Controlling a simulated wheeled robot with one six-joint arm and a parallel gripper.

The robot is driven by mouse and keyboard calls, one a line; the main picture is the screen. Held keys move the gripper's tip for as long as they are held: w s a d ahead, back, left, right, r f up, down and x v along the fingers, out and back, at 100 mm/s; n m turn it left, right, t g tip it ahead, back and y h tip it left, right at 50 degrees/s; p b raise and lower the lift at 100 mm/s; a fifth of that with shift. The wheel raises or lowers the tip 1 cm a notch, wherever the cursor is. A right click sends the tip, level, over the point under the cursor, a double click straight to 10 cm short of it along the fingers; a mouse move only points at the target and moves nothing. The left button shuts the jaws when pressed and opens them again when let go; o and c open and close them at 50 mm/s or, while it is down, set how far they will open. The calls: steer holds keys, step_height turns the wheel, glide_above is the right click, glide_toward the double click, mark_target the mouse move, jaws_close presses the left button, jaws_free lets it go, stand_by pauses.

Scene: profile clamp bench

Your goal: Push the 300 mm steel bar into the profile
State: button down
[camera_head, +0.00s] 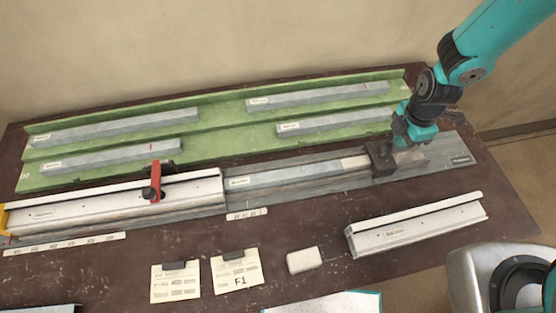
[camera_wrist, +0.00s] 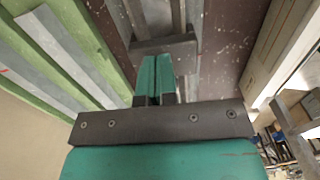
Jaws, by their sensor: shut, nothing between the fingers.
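A grey steel bar (camera_head: 285,176) lies in the track, in line with the white profile (camera_head: 110,207) on the left. Its left end is at the profile's right end; whether any of it is inside I cannot tell. A dark block (camera_head: 381,158) sits across the track beyond the bar's right end, with a paler strip between them. My gripper (camera_head: 397,146) is low over the track just right of this block. In the wrist view its teal fingers (camera_wrist: 156,68) are shut and empty, tips close to the dark block (camera_wrist: 165,45); contact is unclear. Bar labels are too small to read.
A red clamp (camera_head: 155,182) sits on the profile. A green rack (camera_head: 215,133) behind holds several grey bars. In front lie a short white profile (camera_head: 415,226), a white block (camera_head: 303,260) and two cards (camera_head: 237,271). The bench front between them is clear.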

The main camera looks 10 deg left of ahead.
steer(key=shift+s+a, duration=1.05)
steer(key=shift+a, duration=2.15)
steer(key=shift+s+a, duration=1.05)
steer(key=shift+a, duration=2.2)
steer(key=shift+s+a, duration=1.05)
steer(key=shift+a, duration=2.15)
steer(key=shift+s+a+b, duration=0.25)
steer(key=shift+s+a, duration=0.45)
steer(key=shift+a, duration=1.55)
steer(key=shift+s+a+b, duration=0.25)
steer(key=shift+s+a, duration=0.5)
steer(key=shift+a, duration=1.5)
steer(key=shift+s+a+b, duration=0.25)
steer(key=shift+s+a, duration=0.45)
steer(key=shift+a, duration=1.55)
steer(key=shift+s+a, duration=0.15)
steer(key=shift+a, duration=0.35)
steer(key=shift+w+d, duration=0.2)
steer(key=shift+d, duration=0.55)
step_height(320, 180, up, 7)
steer(key=p, duration=0.4)
steer(key=shift+p, duration=0.3)
